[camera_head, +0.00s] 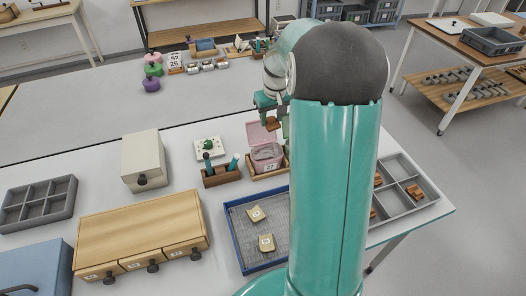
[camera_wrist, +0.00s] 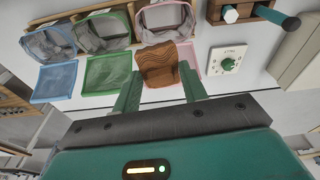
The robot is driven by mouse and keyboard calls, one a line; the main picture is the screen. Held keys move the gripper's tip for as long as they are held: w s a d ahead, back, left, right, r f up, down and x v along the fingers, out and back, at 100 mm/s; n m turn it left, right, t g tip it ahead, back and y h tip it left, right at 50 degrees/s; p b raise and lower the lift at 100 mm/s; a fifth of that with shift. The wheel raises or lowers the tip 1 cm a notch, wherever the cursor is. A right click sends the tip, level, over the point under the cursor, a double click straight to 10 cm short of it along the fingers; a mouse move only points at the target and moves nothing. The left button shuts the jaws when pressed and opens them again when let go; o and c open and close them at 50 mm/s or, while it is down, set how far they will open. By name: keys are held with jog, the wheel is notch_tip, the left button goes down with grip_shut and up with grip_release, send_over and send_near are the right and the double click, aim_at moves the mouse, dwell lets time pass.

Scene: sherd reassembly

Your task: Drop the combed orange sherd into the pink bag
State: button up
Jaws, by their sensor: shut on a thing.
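The combed orange sherd (camera_wrist: 160,66), brown-orange with wavy dark lines, is between the green fingers of my gripper (camera_wrist: 160,84), which is shut on it. The pink bag (camera_wrist: 168,20) is open; in the wrist view the sherd covers part of its rim and pink flap (camera_wrist: 188,60). In the head view my gripper (camera_head: 271,112) holds the sherd (camera_head: 271,124) above the pink bag (camera_head: 266,154), close to its raised flap. The sherd appears to be above the bag, not inside; the exact height is unclear. My arm hides what is right of the pink bag.
Green (camera_wrist: 106,70) and blue (camera_wrist: 55,78) bags stand beside the pink one in the wrist view. A wooden tool holder (camera_head: 221,174) is left of the pink bag. A blue-rimmed tray (camera_head: 236,239) with sherds lies in front; a grey divided tray (camera_head: 417,205) is right.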

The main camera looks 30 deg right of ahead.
jog(key=shift+w+a+f, duration=0.1)
jog(key=shift+w+f, duration=0.1)
jog(key=shift+f, duration=0.1)
jog(key=shift+s+f, duration=0.1)
jog(key=shift+f, duration=2.7)
jog(key=o, duration=1.1)
jog(key=shift+c, duration=0.2)
jog(key=shift+r, duration=0.15)
jog(key=r, duration=0.4)
jog(key=s+r, duration=0.1)
jog(key=r, duration=0.4)
jog(key=s+r, duration=0.1)
jog(key=r, duration=0.3)
jog(key=shift+r, duration=0.25)
